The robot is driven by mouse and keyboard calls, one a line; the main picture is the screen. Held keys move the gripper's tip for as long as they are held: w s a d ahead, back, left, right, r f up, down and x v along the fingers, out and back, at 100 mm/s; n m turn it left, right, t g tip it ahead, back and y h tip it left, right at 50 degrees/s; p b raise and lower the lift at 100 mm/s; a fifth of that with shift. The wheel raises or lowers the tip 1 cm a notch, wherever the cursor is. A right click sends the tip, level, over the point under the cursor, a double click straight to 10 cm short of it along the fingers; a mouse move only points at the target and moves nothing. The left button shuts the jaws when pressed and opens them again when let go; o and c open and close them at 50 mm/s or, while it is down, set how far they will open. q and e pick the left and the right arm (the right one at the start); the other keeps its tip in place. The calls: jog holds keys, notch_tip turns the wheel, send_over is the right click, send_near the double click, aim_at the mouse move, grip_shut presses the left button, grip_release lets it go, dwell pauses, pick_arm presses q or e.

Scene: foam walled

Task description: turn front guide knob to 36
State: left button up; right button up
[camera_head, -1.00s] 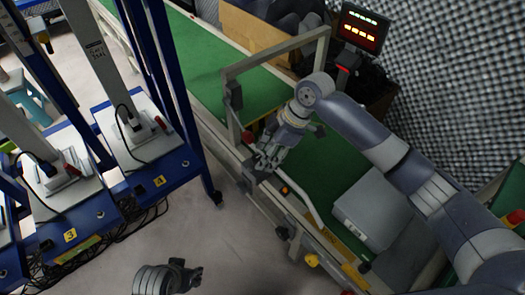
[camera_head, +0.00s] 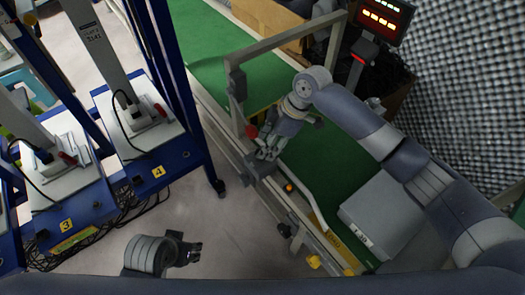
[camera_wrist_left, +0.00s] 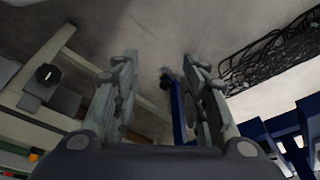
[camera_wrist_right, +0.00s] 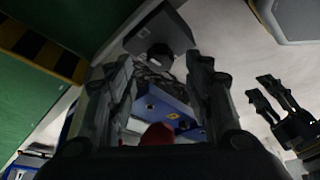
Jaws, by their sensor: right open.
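My right gripper (camera_head: 266,148) hangs over the near rail of the green conveyor, beside a red knob (camera_head: 251,131). In the right wrist view its fingers (camera_wrist_right: 160,95) are apart and empty. Beyond them is a grey block with a black knob (camera_wrist_right: 160,56); the gripper is apart from it. A red round thing (camera_wrist_right: 156,135) shows low between the fingers. My left gripper (camera_head: 190,252) is low over the floor, with its fingers (camera_wrist_left: 158,75) apart and empty. A black knob with a white mark (camera_wrist_left: 47,75) shows left of them. I cannot read any scale or setting.
The green conveyor (camera_head: 205,45) has a metal arch (camera_head: 285,45) over it and a grey box (camera_head: 382,215) on it. A lit display (camera_head: 382,18) stands behind. Blue racks (camera_head: 160,165) stand at left with cables on the floor. The floor between is clear.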

pick_arm(q)
jog(key=shift+b+v, duration=0.4)
jog(key=shift+v, duration=1.65)
pick_arm(e)
jog(key=shift+x, duration=2.15)
pick_arm(q)
jog(key=shift+w, duration=0.15)
pick_arm(e)
jog(key=shift+r, duration=0.1)
jog(key=c, duration=1)
